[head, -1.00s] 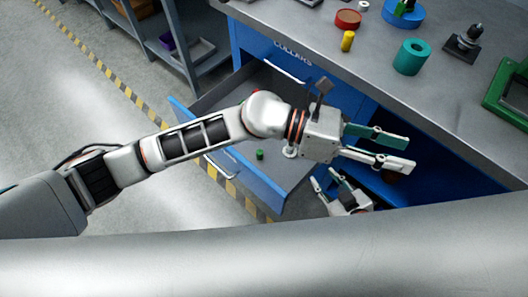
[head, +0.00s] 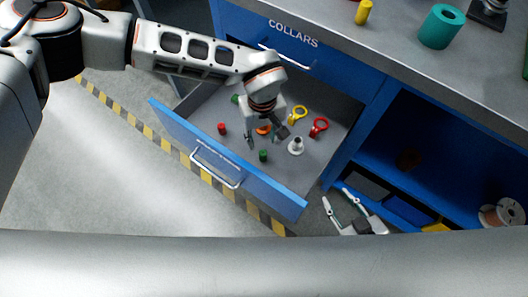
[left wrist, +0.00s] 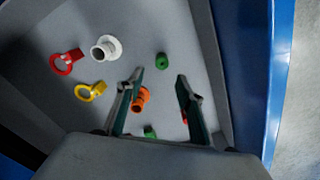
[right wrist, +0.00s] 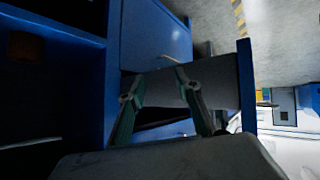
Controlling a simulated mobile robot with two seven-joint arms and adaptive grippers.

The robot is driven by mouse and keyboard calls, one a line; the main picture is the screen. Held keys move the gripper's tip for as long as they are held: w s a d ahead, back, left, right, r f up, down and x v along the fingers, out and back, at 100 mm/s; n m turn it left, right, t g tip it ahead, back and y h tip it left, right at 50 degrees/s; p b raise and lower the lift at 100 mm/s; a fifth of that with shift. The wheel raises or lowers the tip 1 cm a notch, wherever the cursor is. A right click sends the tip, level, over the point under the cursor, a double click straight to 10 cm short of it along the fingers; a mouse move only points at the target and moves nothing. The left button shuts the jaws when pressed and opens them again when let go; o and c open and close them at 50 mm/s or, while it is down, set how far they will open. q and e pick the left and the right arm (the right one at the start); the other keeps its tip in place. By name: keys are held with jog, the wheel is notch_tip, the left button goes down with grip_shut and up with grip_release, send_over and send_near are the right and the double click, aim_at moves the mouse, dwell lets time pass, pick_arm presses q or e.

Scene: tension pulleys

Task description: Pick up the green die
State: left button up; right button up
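Two small green pieces lie in the open drawer, and I cannot tell for sure which is the green die. One green piece (head: 263,155) stands near the drawer's front panel; it also shows in the left wrist view (left wrist: 162,61), just beyond the gap between the fingertips. The other green piece (head: 235,98) is further back at the left, partly hidden by my arm; the left wrist view shows it (left wrist: 150,131) close to the gripper's base. My left gripper (head: 266,138) points down over the drawer, open and empty. My right gripper (head: 336,197) is open and empty beside the drawer.
The grey drawer (head: 334,104) also holds a white flanged collar (head: 296,146), a red ring piece (head: 319,126), a yellow ring piece (head: 298,115), an orange piece (left wrist: 140,98) between the left fingers, and a red piece (head: 221,128). The workbench (head: 395,45) overhangs at the right, above open shelves.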

aim_at(263, 153)
pick_arm(q)
jog(key=f, duration=0.2)
jog(key=shift+s+d+f, duration=0.1)
jog(key=shift+s+f, duration=0.1)
jog(key=shift+f, duration=0.1)
jog(key=f, duration=0.2)
jog(key=s+f+b, duration=0.1)
jog(key=f, duration=0.1)
jog(key=shift+f, duration=0.4)
jog(key=shift+w+r, duration=0.1)
grip_shut()
